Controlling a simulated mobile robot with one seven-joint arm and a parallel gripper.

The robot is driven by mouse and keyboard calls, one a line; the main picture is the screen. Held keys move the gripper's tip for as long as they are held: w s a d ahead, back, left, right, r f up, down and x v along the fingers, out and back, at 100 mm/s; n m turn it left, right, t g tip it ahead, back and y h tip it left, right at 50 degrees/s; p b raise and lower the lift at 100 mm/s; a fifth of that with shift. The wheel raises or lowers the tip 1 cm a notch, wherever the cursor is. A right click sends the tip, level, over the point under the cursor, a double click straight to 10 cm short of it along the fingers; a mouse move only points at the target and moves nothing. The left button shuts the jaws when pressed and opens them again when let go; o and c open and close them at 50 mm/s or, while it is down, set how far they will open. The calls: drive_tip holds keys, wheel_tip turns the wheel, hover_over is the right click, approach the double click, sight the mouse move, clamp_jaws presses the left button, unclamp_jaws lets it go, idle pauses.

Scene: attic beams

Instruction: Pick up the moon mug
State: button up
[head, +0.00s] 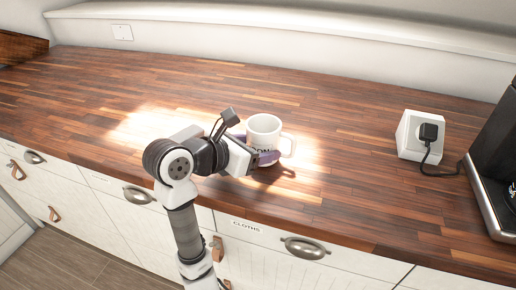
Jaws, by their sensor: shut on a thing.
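The moon mug (264,130) is white, with dark lettering partly visible low on its side and its handle on the right. It is upright over the wooden counter, in the bright patch of light. My gripper (260,157) reaches in from the left and is shut on the mug, with a purple finger showing at its lower front. Part of the mug's lower side is hidden behind the gripper. I cannot tell whether the mug's base touches the counter.
The wooden counter (350,120) is clear around the mug. A white socket box (412,135) with a black plug (428,131) and cable stands at right. A dark appliance (492,160) is at the far right edge. Drawers with metal handles line the counter's front.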

wheel_tip(320, 180, up, 19)
drive_tip(key=shift+r, duration=0.15)
idle(1.1)
